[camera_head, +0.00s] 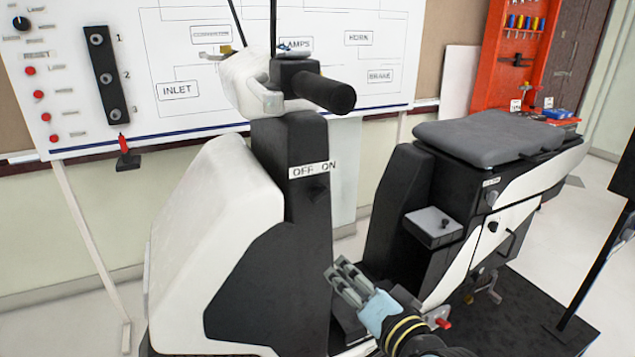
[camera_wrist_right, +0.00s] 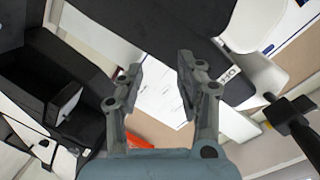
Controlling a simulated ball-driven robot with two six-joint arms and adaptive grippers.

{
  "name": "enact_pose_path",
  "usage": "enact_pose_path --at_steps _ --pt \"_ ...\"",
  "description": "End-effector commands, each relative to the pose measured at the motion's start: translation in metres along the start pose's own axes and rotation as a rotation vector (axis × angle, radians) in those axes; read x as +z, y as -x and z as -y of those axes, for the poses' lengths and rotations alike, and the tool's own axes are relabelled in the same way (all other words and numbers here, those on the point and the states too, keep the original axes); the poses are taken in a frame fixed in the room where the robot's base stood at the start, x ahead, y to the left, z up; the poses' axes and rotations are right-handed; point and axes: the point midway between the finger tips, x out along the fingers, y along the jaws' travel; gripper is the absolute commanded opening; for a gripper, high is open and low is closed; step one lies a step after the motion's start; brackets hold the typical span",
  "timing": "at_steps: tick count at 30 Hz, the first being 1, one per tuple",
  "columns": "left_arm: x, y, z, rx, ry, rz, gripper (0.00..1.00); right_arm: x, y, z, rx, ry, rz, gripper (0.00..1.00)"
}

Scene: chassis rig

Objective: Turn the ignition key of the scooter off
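The scooter (camera_head: 215,235) is white and black, with a dark front column (camera_head: 290,145). A white OFF/ON label (camera_head: 312,169) is on the column's face, with OFF at the left and ON at the right. The small dark ignition key (camera_head: 317,193) sits just below it; its exact angle is hard to tell. My right gripper (camera_head: 340,273) is below and right of the key, apart from it. In the right wrist view, the gripper (camera_wrist_right: 160,68) is open and empty. Part of the label (camera_wrist_right: 228,73) shows there; I cannot make out the key. My left gripper is not in view.
The handlebar grip (camera_head: 325,92) juts out above the label. The seat section (camera_head: 485,135) and a grey-topped box (camera_head: 433,226) stand to the right. A whiteboard (camera_head: 180,105) and a red tool rack (camera_head: 515,60) are behind. Open space lies between column and seat.

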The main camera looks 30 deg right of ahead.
Motion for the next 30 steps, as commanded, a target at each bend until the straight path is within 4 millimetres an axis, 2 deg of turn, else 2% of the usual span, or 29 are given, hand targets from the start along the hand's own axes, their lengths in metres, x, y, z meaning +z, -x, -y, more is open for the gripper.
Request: enact_pose_path --at_steps 1,3,6,11,21,25,30 --pt "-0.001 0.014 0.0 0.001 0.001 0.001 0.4 -0.023 0.002 0.03 -0.037 -0.038 -0.033 0.37" --pt "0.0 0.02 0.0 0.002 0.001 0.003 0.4 -0.041 0.003 0.054 -0.076 -0.084 -0.069 0.37" --pt "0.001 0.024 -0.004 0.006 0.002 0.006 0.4 -0.056 0.002 0.072 -0.109 -0.12 -0.095 0.37" --pt "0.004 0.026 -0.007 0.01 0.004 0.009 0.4 -0.061 -0.014 0.079 -0.12 -0.131 -0.105 0.37" --pt "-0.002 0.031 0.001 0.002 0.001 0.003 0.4 -0.068 -0.079 0.085 -0.119 -0.128 -0.104 0.37" --pt "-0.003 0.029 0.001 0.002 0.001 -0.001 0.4 -0.069 -0.095 0.085 -0.117 -0.129 -0.103 0.37" --pt "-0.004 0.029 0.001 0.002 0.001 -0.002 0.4 -0.069 -0.103 0.086 -0.116 -0.128 -0.102 0.37"
